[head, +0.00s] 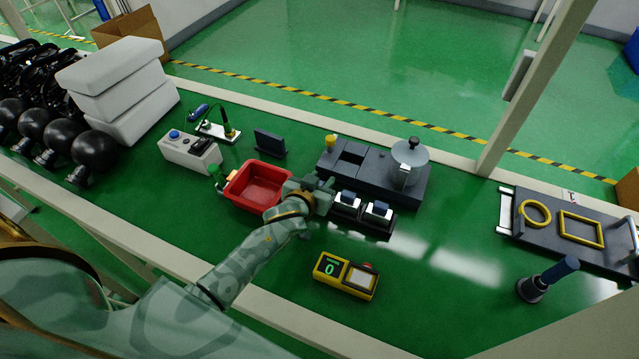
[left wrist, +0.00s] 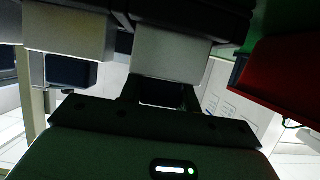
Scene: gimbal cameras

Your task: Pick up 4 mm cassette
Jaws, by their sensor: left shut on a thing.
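Two small cassettes with white bodies and dark blue tops, the left one (head: 348,198) and the right one (head: 377,210), sit side by side in a dark holder (head: 345,217). No size marking is readable, so I cannot tell which is 4 mm. My left gripper (head: 322,190) is at the left cassette, low over the holder's left end. In the left wrist view a pale block (left wrist: 170,53) lies right at the fingers (left wrist: 160,92), and the gripper is shut on it; it appears to be the left cassette. A second pale block (left wrist: 68,38) stands apart to the left. My right gripper is not in view.
A red bin (head: 258,186) stands close left of the gripper. A dark machine (head: 375,172) with a round disc is just behind the holder. A yellow meter (head: 345,275) lies in front. Open green bench is at right, before the dark plate (head: 570,232).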

